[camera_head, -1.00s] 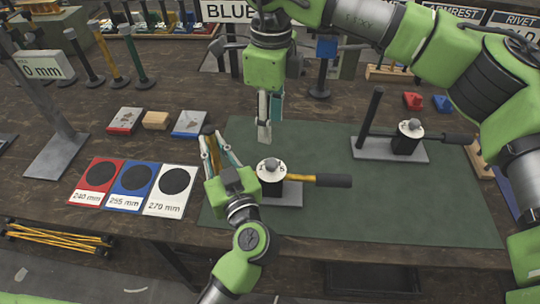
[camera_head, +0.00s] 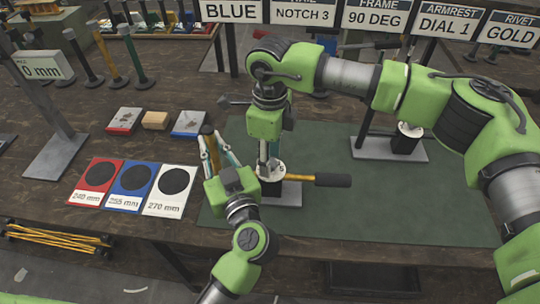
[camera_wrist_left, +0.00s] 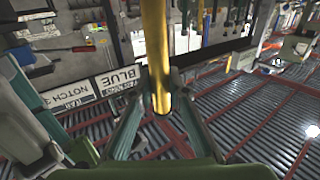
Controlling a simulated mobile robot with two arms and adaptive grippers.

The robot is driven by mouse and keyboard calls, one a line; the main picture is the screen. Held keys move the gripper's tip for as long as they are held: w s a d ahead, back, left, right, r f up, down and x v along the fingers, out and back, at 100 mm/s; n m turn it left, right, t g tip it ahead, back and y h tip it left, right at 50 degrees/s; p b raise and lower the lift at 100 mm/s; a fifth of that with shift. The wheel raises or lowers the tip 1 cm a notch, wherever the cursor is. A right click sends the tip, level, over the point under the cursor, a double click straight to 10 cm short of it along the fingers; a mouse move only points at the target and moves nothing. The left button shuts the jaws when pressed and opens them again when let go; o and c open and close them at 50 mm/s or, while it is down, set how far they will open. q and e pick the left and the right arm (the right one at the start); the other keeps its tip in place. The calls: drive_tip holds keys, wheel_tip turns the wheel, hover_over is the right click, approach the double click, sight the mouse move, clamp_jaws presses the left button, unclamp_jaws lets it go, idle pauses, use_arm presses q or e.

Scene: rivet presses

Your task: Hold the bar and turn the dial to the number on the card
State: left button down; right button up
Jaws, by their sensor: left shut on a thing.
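My left gripper (camera_head: 209,137) is shut on the gold bar (camera_head: 209,145), which stands upright beside the near press. The gold bar also runs between the fingers in the left wrist view (camera_wrist_left: 154,45). The near press has a white dial (camera_head: 262,169) on a black block, with a dark-gripped handle (camera_head: 333,180) out to the right. My right gripper (camera_head: 269,157) points straight down at the dial's top knob. Its fingers overlap the knob, so I cannot tell whether they are closed on it. The armrest card (camera_head: 446,24) reads "DIAL 1". The dial's numbers are too small to read.
A second press (camera_head: 408,141) stands on the green mat (camera_head: 400,215) at the right, partly behind my right arm. Red, blue and white cards (camera_head: 172,205) lie left of the mat. Small blocks (camera_head: 155,120) lie behind them. The mat's front right is clear.

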drive_tip(key=c, duration=1.1)
